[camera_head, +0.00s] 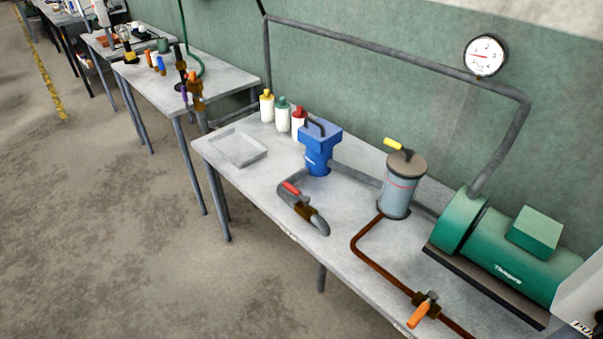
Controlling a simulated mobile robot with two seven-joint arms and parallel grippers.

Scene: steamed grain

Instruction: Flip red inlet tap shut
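A red tap handle (291,188) sits on a grey bent pipe (288,203) at the front of the near table, left of its middle. A brass-coloured valve body (306,211) is on the same pipe, just below and right of the red handle. The red handle points up and left, roughly along the pipe there. The pipe runs toward a blue pump-like unit (319,150) behind it. Neither of my grippers shows in the head view.
A tray (238,160) and several bottles (283,118) stand at the table's left. A grey canister (398,198) and a green motor (525,258) stand to the right. An orange-handled valve (423,310) is on a brown pipe. The floor in front is clear.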

